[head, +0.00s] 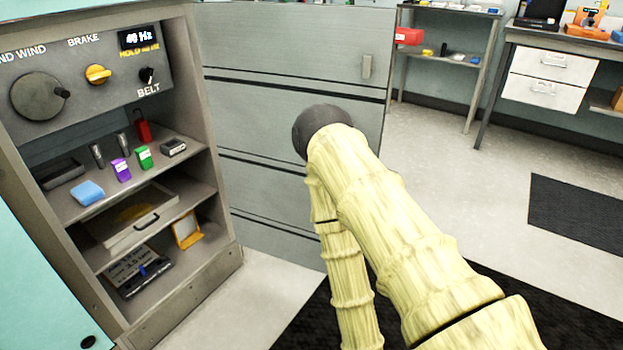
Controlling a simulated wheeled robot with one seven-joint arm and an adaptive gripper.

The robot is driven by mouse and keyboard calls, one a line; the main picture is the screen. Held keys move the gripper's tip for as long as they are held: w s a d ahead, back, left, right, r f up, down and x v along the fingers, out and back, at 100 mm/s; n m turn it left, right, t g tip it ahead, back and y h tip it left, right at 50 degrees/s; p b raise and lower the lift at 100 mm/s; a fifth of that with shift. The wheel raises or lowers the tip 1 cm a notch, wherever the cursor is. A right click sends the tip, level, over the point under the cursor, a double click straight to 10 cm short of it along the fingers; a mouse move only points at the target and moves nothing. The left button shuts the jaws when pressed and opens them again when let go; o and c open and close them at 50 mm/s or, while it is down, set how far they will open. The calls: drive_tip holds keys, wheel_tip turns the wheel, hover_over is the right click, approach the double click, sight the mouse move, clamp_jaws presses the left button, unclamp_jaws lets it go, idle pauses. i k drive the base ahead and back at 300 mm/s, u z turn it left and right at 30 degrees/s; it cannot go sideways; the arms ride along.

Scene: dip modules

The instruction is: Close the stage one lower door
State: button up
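A grey door (275,105) stands open at the right side of the grey cabinet (218,185), with its near face in view. My gripper is not in view. I cannot tell whether my arm touches the door.
The open cabinet has a knob panel (110,95) above shelves with small boxes, a blue block (88,193) and a drawer-like tray (140,222). A teal panel (30,290) is at lower left. Black mats (580,208) lie on the floor. A workbench (570,42) stands at back right.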

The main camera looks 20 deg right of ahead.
sight(263, 64)
drive_tip(key=z, duration=1.8)
drive_tip(key=i, duration=3.45)
drive_tip(key=u, duration=3.95)
